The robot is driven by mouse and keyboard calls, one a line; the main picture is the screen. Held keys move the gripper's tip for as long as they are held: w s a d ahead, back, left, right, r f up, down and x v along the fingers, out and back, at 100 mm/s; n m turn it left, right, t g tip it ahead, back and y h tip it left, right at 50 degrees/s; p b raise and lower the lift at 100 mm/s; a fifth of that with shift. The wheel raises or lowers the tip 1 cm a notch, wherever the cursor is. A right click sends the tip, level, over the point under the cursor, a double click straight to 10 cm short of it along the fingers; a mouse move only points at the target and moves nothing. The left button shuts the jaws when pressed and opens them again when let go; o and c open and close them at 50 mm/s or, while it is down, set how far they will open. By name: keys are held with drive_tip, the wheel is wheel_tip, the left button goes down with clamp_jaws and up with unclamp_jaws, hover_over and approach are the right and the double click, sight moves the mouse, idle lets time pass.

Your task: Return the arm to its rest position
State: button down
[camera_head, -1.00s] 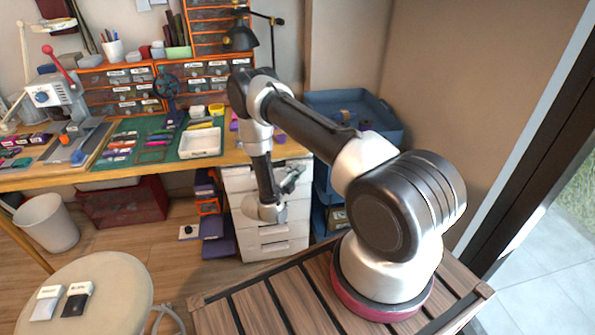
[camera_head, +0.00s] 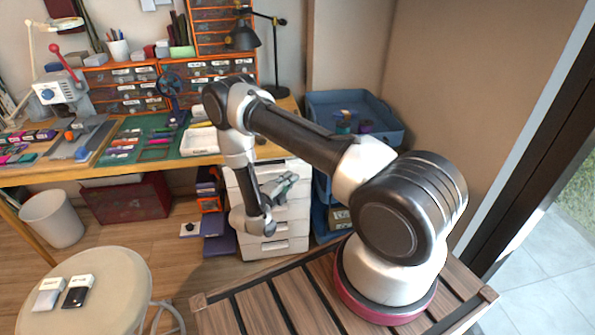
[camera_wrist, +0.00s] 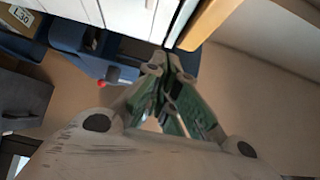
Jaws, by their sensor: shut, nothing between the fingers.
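My gripper (camera_head: 288,183) is in front of the white drawer unit (camera_head: 297,215), below the level of the tabletop, at the end of my bent arm. In the wrist view my gripper (camera_wrist: 160,68) shows its two green-grey fingers drawn together at the tips, with nothing held between them. The fingers point toward the white drawer fronts and the wooden table edge (camera_wrist: 208,22). I cannot tell from these views how close the fingertips are to the drawers.
The workbench (camera_head: 65,180) carries small drawers, a white tray (camera_head: 200,142) and a lamp (camera_head: 243,38). A blue bin cart (camera_head: 385,125) stands right of the drawer unit. A round stool (camera_head: 110,290) holds two small packets. A white bin (camera_head: 52,220) stands on the floor.

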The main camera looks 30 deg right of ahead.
drive_tip(key=v, duration=0.5)
drive_tip(key=s+d+f+m+g+h, duration=0.1)
drive_tip(key=s+d+m+g, duration=0.35)
drive_tip(key=s+m, duration=0.25)
drive_tip(key=s+r+m+y, duration=0.5)
drive_tip(key=s+r+m, duration=0.2)
drive_tip(key=r+m, duration=0.4)
drive_tip(key=s+r+m+y, duration=0.6)
drive_tip(key=r+m, duration=0.6)
drive_tip(key=r, duration=0.7)
drive_tip(key=s+r+m+y, duration=0.5)
drive_tip(key=s+r+m, duration=0.5)
drive_tip(key=r, duration=0.5)
drive_tip(key=shift+s+d+r+m+y, duration=0.25)
drive_tip(key=shift+d+m+y, duration=0.15)
drive_tip(key=shift+m, duration=0.4)
